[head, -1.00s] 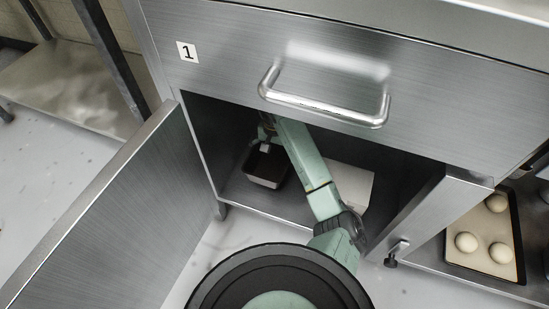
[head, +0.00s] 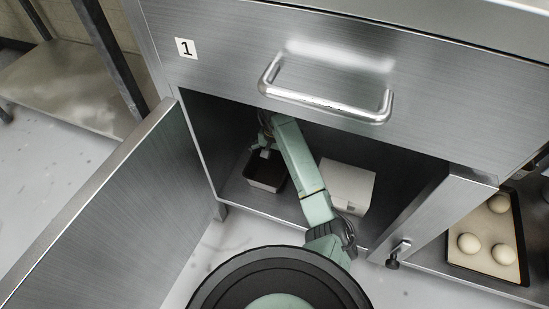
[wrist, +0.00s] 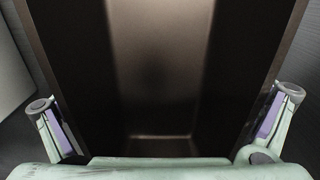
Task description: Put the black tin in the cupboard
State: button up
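The black tin (head: 264,186) is a dark, open-topped rectangular tin. It stands upright on the floor of the open cupboard (head: 234,189), towards the left side. In the wrist view the dark inside of the tin (wrist: 155,70) fills the middle of the picture. My gripper (head: 264,153) is inside the cupboard at the tin's top. In the wrist view my gripper (wrist: 163,118) is open, with its two fingers wide apart at the left and right of the tin. I see no finger pressing on the tin. My arm hides part of the cupboard's inside.
A white box (head: 350,182) stands right of the tin in the cupboard. The cupboard's left door (head: 120,220) is swung open. A drawer with a handle (head: 325,106) is above the opening. A tray of buns (head: 515,255) is at the right.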

aim_at(274, 164)
notch_tip(274, 164, up, 12)
jog(key=p, duration=0.3)
jog(key=shift+r, duration=0.15)
jog(key=shift+s, duration=0.1)
dwell(0.3)
